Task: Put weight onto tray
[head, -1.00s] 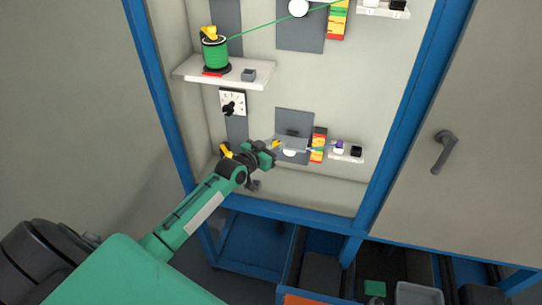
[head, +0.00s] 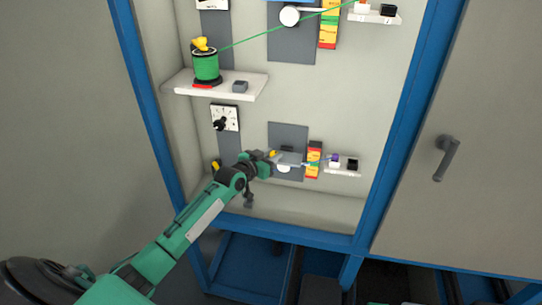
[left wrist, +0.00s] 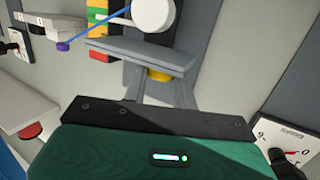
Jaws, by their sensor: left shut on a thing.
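My left gripper (head: 272,156) reaches from the left into the lower part of the cabinet. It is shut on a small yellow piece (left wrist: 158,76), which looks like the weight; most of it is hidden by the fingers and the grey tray. The grey tray (head: 290,159) is in front of the lower dark panel. In the left wrist view the tray (left wrist: 140,55) is a flat slab just beyond the fingertips, very close to the yellow piece. I cannot tell whether they touch. My right gripper is not in view.
A white wheel (left wrist: 153,16) and a coloured scale (head: 314,160) are beside the tray. A small shelf (head: 343,170) with switches stands right of it. A dial (head: 224,118) and an upper shelf (head: 215,87) with a green spool (head: 205,65) are above my arm.

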